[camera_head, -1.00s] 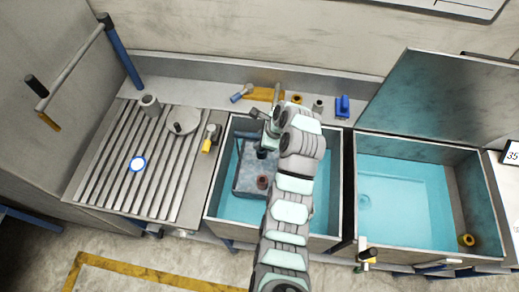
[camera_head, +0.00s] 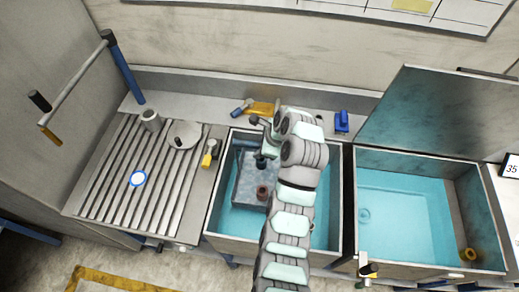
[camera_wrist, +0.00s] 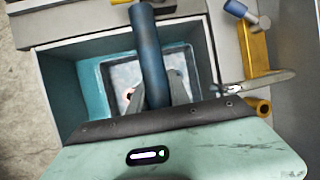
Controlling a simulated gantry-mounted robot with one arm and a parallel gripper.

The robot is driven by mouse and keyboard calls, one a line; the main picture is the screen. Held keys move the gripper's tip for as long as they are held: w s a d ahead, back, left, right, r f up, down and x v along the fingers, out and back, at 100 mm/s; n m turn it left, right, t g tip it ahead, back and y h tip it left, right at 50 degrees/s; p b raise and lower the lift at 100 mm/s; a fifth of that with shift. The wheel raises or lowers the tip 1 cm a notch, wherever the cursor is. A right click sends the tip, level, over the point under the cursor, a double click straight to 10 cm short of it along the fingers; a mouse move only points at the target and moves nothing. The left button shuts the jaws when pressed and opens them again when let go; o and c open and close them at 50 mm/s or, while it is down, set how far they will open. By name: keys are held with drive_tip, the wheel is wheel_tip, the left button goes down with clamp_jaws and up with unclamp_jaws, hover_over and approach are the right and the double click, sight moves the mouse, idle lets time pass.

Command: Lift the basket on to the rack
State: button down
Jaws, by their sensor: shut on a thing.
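The basket (camera_head: 245,188) is a grey, dark-rimmed box with dark and reddish-brown parts inside, in the left tank (camera_head: 219,222) of blue liquid. Its rim and contents show in the wrist view (camera_wrist: 108,72). My gripper (camera_wrist: 157,100) is shut on a blue bar (camera_wrist: 150,55), which looks like the basket's handle. My arm hides the basket's right side in the head view. I cannot tell whether its bottom is clear of the liquid. The ribbed metal rack (camera_head: 112,190) lies left of the tank.
A round lid (camera_head: 184,135), a grey cup (camera_head: 151,119), a blue-white disc (camera_head: 138,178) and a yellow-grey tool (camera_head: 208,157) occupy the rack area. A second tank (camera_head: 405,205) with a raised lid (camera_head: 430,110) is at right. The rack's front is clear.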

drive_tip(key=shift+w+r+p, duration=0.1)
drive_tip(key=shift+r+p, duration=2.4)
drive_tip(key=shift+r, duration=1.45)
wheel_tip(320, 180, up, 6)
drive_tip(key=p, duration=0.5)
drive_tip(key=shift+a+f, duration=0.1)
drive_tip(key=shift+f, duration=0.25)
